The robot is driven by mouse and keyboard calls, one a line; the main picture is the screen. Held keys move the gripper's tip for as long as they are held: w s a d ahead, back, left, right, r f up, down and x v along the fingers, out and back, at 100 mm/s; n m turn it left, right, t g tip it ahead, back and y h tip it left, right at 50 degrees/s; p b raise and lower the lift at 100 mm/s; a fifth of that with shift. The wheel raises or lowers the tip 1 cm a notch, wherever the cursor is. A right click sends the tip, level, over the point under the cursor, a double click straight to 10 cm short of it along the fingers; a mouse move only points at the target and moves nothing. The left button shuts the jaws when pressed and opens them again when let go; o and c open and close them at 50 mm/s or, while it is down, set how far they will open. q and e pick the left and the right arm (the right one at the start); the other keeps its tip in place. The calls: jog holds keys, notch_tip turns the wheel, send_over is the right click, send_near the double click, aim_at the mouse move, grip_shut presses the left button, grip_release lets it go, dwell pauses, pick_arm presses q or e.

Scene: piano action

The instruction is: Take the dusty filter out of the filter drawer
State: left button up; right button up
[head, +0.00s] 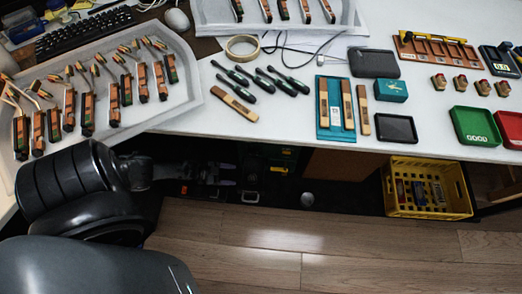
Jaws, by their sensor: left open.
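My left arm comes in from the left, below the table's front edge. Nothing shows between the fingers. I cannot make out a filter drawer or a dusty filter; dark equipment (268,160) with small orange and green details stands in shadow just beyond the gripper, too dim to identify. My right gripper is not in view.
The white table (290,135) carries trays of piano action parts, black-handled tools (262,80), a blue mat (323,130) and green and red trays. A yellow crate (430,211) stands under the table at right. The wooden floor (310,245) in front is clear.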

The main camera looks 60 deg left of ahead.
aim_at(253, 177)
pick_arm(q)
jog(key=shift+h, duration=0.6)
jog(key=b+x, duration=0.2)
jog(key=x, duration=0.3)
jog(key=shift+d+f, duration=0.1)
jog(key=shift+d, duration=0.05)
jog(key=shift+w+d+f, duration=0.1)
jog(key=shift+w+d, duration=0.15)
jog(key=shift+w, duration=0.2)
jog(key=shift+w+d+f+b, duration=0.2)
jog(key=shift+w+f+b, duration=0.15)
jog(key=shift+w+b, duration=0.15)
jog(key=b+x, duration=0.1)
jog(key=x, duration=0.2)
jog(key=shift+w+d, duration=0.1)
jog(key=shift+w, duration=0.15)
jog(key=shift+s, duration=0.15)
jog(key=c, duration=0.7)
jog(key=shift+c, duration=0.2)
jog(key=shift+r, duration=0.1)
